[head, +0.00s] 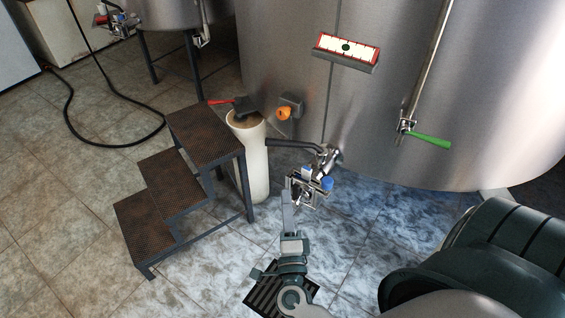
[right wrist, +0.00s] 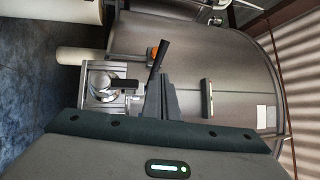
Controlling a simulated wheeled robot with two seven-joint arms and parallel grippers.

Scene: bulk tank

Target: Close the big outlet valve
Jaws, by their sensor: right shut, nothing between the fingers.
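The big tank's outlet valve (head: 327,158) is a steel fitting low on the tank wall. Its black lever (head: 287,143) sticks out to the left, roughly level, in the head view. My right gripper (head: 288,186) is just below and in front of the lever, with its fingers shut and empty. In the right wrist view the shut fingers (right wrist: 161,92) point at the tank, and a black lever (right wrist: 158,58) shows beside and beyond their tips. I cannot tell whether they touch it. My left gripper is out of view.
A blue-capped steel fitting (head: 312,186) sits just right of my right gripper. A white cylinder (head: 253,160) and dark steps (head: 165,182) stand to the left. A green-handled valve (head: 428,139) and a red-framed gauge (head: 346,48) are on the tank. A hose lies on the floor.

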